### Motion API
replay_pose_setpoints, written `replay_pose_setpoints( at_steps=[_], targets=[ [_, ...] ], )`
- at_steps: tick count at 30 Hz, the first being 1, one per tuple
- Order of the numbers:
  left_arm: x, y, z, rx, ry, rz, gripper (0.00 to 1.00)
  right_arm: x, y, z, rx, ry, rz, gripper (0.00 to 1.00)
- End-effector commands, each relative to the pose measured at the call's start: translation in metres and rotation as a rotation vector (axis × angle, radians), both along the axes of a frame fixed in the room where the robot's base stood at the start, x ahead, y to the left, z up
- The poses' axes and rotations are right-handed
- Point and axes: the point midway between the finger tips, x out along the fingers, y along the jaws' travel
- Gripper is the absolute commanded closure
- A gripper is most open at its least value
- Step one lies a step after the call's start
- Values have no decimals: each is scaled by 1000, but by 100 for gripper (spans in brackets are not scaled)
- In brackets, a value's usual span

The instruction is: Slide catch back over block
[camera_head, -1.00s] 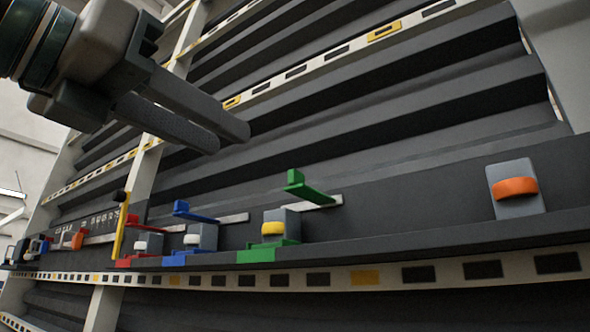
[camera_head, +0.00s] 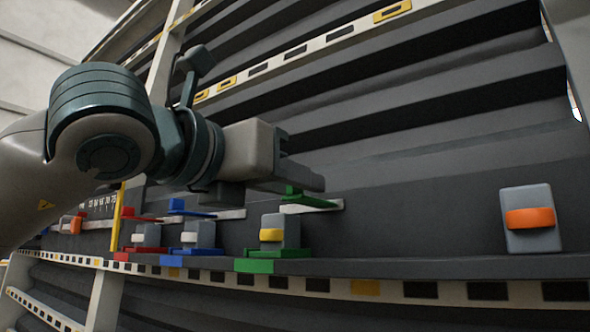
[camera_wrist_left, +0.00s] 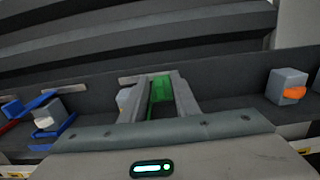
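A green base piece lies under that block. My left gripper (camera_head: 318,182) is over the green catch, partly covering it. In the left wrist view the fingers (camera_wrist_left: 163,85) are apart, with the green catch (camera_wrist_left: 162,92) between them and no clear contact. The yellow-banded block (camera_wrist_left: 127,97) is just left of the left finger there, partly hidden. My right gripper is not in view.
Blue (camera_head: 190,238) and red (camera_head: 140,240) catch units stand left along the same ledge, near a yellow upright bar (camera_head: 117,215). A grey block with an orange band (camera_head: 530,218) is far right. The ledge between it and the green unit is clear.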

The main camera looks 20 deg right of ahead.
Motion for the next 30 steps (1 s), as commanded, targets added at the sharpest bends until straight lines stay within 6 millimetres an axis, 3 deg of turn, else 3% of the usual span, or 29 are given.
replay_pose_setpoints(
  at_steps=[11,15,23,30],
  targets=[
    [3,-3,0,-1,-1,0,72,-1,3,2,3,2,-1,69],
    [3,-3,0,0,-1,0,100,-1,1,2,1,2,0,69],
    [5,-1,-1,-1,0,1,100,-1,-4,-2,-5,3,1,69],
    [28,17,-5,-4,3,2,100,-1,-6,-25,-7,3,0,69]
  ],
)
